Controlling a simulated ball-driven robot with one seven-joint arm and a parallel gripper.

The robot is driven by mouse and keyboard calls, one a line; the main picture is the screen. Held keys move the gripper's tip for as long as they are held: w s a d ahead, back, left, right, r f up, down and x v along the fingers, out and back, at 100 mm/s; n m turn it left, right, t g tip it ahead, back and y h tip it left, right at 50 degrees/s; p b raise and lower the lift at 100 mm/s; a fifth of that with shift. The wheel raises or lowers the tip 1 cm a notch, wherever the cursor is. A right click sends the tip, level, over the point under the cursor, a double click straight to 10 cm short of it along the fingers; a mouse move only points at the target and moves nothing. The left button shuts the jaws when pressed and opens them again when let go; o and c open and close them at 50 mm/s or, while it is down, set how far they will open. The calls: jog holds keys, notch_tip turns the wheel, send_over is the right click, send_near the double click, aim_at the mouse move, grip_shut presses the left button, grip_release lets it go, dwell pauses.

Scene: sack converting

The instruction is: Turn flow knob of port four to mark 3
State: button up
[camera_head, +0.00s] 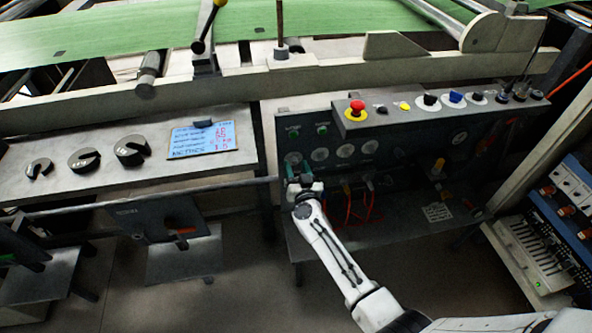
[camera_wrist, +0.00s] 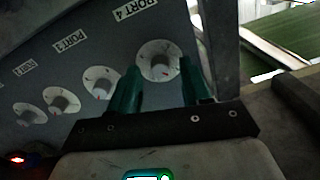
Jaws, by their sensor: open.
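The port four flow knob (camera_wrist: 159,68) is a grey knob on a round pale dial with a small red mark, below the "PORT 4" label (camera_wrist: 134,14) in the wrist view. My gripper (camera_wrist: 158,80) is open, its two green fingers on the left and right of this knob. I cannot tell whether they touch it. The number marks on the dial are too blurred to read. In the head view my gripper (camera_head: 302,180) is in front of the left end of the dark panel (camera_head: 420,150), and it partly covers the dial there.
Other knobs, such as the port three knob (camera_wrist: 100,82), sit in a row to the left in the wrist view. A red emergency button (camera_head: 357,106) and several smaller controls line the ledge above the panel. Orange hoses (camera_head: 350,208) hang below, right of my gripper.

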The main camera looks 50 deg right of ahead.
jog(key=shift+w+d, duration=0.15)
jog(key=shift+w, duration=0.05)
jog(key=shift+c, duration=0.5)
grip_shut()
